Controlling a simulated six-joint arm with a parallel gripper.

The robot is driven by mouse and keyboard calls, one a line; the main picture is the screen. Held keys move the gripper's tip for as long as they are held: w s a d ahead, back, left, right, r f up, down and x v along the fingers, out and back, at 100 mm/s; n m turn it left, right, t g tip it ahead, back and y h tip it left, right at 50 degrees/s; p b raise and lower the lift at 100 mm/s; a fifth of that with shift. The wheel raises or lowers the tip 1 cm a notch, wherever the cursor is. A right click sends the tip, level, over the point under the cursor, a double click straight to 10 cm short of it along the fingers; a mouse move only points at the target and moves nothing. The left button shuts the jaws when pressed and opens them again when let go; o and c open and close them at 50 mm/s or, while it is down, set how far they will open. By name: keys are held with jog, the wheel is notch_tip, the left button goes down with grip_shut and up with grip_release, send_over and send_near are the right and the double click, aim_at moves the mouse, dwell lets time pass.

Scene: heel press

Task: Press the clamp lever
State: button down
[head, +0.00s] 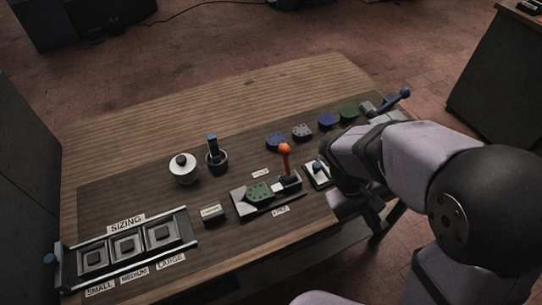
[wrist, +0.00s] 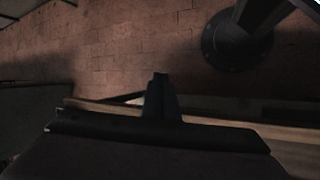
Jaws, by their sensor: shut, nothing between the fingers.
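An orange-knobbed lever (head: 285,152) stands upright on a small metal fixture (head: 244,206) near the middle of the table's front half. A green heel-shaped piece (head: 259,191) with small holes lies on that fixture, left of the lever. My gripper shows in the wrist view (wrist: 160,78) with its fingers together and nothing between them. In the head view my wrist is to the right of the fixture, apart from the lever; the fingers cannot be made out there. The wrist view shows floor and a table edge, not the lever.
A blue-handled lever (head: 396,101) stands at the table's right end. Blue, grey and green pieces lie behind the fixture. A white pot (head: 183,168) and a dark cup (head: 216,160) stand to its left. A sizing tray (head: 185,222) is at front left. The table's back strip is clear.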

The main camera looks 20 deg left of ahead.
jog(key=w+a+f+n+t+h+b, duration=0.1)
jog(key=w+a+n+t+h+b, duration=0.3)
jog(key=a, duration=0.4)
jog(key=n+t+y+b, duration=0.45)
jog(key=n+t, duration=0.25)
jog(key=t, duration=0.4)
send_near(286, 162)
jog(key=w+a+r, duration=0.1)
jog(key=w+a, duration=0.2)
jog(key=a, duration=0.5)
jog(key=shift+s+d+y+p, duration=0.1)
jog(key=shift+d+y+p, duration=0.25)
jog(key=shift+p, duration=0.1)
jog(key=w+d+p, duration=0.4)
jog(key=w+d, duration=0.2)
jog(key=w, duration=0.1)
jog(key=shift+w+f, duration=0.1)
